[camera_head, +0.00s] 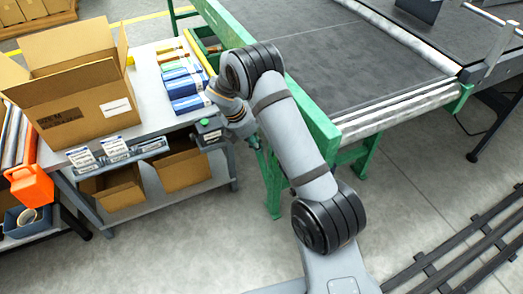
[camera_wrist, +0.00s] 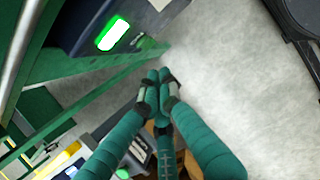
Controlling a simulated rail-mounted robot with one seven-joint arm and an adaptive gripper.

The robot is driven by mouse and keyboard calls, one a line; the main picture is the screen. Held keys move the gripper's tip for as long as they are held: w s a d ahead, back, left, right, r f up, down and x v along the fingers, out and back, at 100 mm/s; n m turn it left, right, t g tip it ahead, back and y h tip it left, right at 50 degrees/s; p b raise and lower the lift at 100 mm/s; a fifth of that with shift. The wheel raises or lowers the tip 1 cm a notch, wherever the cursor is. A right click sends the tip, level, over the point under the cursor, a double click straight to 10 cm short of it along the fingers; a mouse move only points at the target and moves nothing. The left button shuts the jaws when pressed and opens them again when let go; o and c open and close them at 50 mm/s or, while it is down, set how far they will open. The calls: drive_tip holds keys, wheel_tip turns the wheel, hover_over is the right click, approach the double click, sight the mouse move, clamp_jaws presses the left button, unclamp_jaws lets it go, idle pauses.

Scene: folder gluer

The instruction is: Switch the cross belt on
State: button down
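A small grey control box (camera_head: 209,134) with a green button (camera_head: 204,122) on top is by the worktable's right end, beside the green-framed conveyor (camera_head: 335,45). In the wrist view a dark box (camera_wrist: 85,22) carries a brightly lit green button (camera_wrist: 112,34) at the upper left. My gripper (camera_wrist: 160,76) has teal fingers whose tips meet, with nothing seen between them. The tips are below and right of the lit button in that view, apart from it. In the head view my gripper (camera_head: 252,142) is small and partly hidden by my arm, just right of the control box.
A worktable (camera_head: 150,80) at left holds an open cardboard box (camera_head: 80,95) and blue cartons (camera_head: 185,85). Cardboard boxes (camera_head: 185,170) sit on its lower shelf. The conveyor's green rail and legs stand close to my arm. Floor in front is clear; black rails (camera_head: 465,255) lie lower right.

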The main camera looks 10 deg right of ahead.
drive_tip(key=r, duration=0.6)
drive_tip(key=shift+s+a+p, duration=0.1)
drive_tip(key=shift+a+p, duration=0.1)
drive_tip(key=shift+p, duration=0.2)
drive_tip(key=shift+f, duration=0.15)
wheel_tip(320, 180, down, 10)
drive_tip(key=a+b, duration=0.1)
drive_tip(key=b, duration=0.4)
drive_tip(key=shift+s, duration=0.1)
